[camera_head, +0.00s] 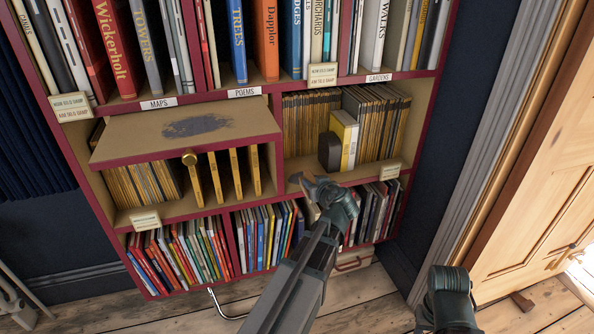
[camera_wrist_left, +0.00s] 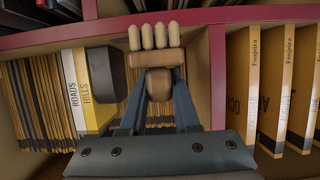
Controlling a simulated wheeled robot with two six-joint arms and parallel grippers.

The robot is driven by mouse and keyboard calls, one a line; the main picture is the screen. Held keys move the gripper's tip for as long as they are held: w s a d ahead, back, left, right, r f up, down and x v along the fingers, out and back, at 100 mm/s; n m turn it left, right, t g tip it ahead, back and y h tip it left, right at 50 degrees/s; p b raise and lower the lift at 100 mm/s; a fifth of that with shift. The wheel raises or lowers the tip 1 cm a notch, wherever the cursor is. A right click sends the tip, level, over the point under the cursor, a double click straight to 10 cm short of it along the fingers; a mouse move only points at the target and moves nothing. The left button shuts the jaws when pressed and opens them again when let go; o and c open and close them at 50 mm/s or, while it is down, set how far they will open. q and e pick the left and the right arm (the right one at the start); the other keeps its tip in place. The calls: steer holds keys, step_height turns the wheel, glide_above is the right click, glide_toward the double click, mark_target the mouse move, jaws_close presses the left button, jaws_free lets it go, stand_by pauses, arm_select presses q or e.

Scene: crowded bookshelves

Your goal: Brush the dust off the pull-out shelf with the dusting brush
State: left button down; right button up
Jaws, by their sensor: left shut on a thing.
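The pull-out shelf (camera_head: 245,122) sticks out from the bookcase at the left, with a brass knob (camera_head: 189,158) at its front edge. A dark grey dust patch (camera_head: 195,126) lies on its top. My left gripper (camera_head: 322,188) is to the right of and lower than the shelf, in front of the right-hand compartment. In the left wrist view it is shut on the dusting brush (camera_wrist_left: 155,60), which has a brown wooden body and pale bristle tufts pointing away from the jaws. The brush is apart from the dust. My right gripper is not in view.
Tightly packed books fill the rows above and below. Thin yellow-spined books, a black bookend (camera_head: 329,151) and a yellow-and-white pair (camera_head: 345,138) stand behind the left gripper. Small label cards (camera_head: 322,75) hang on shelf edges. A wooden door (camera_head: 540,165) stands at the right.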

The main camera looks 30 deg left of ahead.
arm_select(q)
steer(key=shift+s+d, duration=1.6)
steer(key=shift+d, duration=0.25)
step_height(320, 180, up, 32)
steer(key=p, duration=3.1)
steer(key=shift+p, duration=0.35)
steer(key=shift+f, duration=0.15)
